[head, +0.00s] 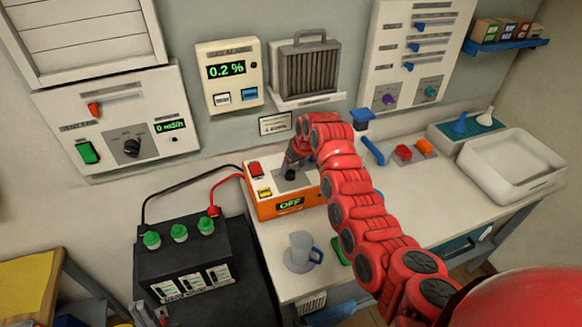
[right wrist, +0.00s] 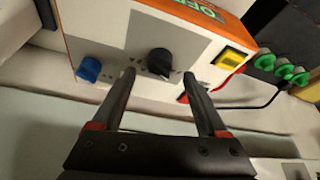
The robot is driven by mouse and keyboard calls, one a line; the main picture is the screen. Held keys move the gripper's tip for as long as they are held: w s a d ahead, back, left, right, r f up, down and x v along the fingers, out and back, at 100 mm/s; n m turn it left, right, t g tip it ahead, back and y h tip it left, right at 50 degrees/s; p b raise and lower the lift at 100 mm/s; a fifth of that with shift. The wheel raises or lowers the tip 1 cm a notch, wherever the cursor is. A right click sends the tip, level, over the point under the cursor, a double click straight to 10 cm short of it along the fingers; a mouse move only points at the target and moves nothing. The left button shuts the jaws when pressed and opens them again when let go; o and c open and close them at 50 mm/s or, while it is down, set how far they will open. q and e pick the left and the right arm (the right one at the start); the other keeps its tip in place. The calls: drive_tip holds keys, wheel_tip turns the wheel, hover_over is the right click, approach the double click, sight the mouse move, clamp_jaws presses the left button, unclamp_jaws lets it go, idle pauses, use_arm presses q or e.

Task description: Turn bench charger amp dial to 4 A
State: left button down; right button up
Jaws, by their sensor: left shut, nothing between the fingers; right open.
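The orange bench charger (head: 283,204) sits on the counter with its display reading OFF. Its black dial (right wrist: 160,61) is in the right wrist view, on a grey panel; the head view shows it only partly, behind my gripper. My right gripper (right wrist: 158,75) is open. Its fingertips lie either side of the dial in the picture, and I cannot tell whether they touch it. The right gripper also shows over the charger in the head view (head: 291,165). The dial's scale marks are too small to read. My left gripper (head: 150,314) is shut and empty at the bottom left.
The charger also carries a blue knob (right wrist: 88,69), a yellow switch (right wrist: 235,60) and a red button (head: 257,168). A black battery (head: 182,260) with green caps stands to its left, with red and black cables. A mug (head: 302,247) stands in front.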

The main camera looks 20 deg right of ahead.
sight(291, 171)
drive_tip(key=shift+p+x, duration=0.45)
drive_tip(key=shift+x, duration=0.65)
drive_tip(key=shift+w+f, duration=0.25)
drive_tip(key=shift+f, duration=0.3)
drive_tip(key=shift+c, duration=0.2)
clamp_jaws()
